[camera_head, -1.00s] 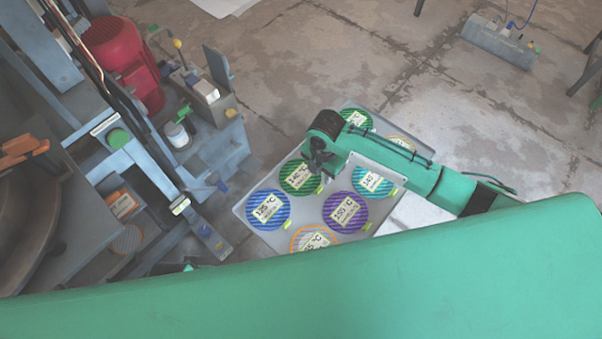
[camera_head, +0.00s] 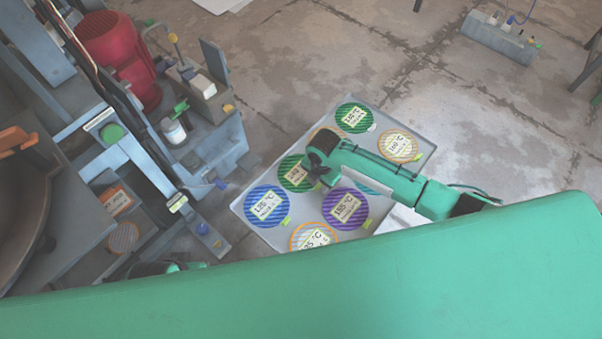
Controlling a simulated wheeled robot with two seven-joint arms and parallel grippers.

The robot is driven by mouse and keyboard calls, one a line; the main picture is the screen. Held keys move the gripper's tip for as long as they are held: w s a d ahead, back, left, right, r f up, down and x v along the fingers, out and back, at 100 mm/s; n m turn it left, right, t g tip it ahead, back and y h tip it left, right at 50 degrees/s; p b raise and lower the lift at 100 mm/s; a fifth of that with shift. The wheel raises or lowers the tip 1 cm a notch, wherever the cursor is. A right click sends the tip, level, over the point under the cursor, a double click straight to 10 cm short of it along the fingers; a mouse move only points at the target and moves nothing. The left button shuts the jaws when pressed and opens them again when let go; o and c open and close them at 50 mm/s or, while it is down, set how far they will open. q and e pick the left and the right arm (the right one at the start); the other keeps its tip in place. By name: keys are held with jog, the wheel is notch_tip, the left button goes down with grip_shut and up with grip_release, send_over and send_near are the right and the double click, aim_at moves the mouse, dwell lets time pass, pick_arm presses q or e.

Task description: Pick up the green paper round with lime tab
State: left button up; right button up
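A green round (camera_head: 291,176) with a pale label lies on the grey tray, partly covered by my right gripper; in the current view its tab is hidden. A second green round (camera_head: 353,117) with a label lies at the tray's far end, with a whitish tab at its lower right. My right gripper (camera_head: 322,177) is at the right edge of the nearer green round, pointing down. Its fingertips are too small and dark to tell whether they are open or touching the round. My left gripper does not show clearly.
The tray (camera_head: 409,172) also holds a blue round (camera_head: 266,206), a purple round (camera_head: 345,208) and orange-striped rounds (camera_head: 398,146). A press frame with a red motor (camera_head: 118,58) stands at the left. A grey box (camera_head: 499,38) lies on the floor at upper right.

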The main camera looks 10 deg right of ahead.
jog(key=shift+c, duration=0.4)
grip_shut()
jog(key=shift+r, duration=0.1)
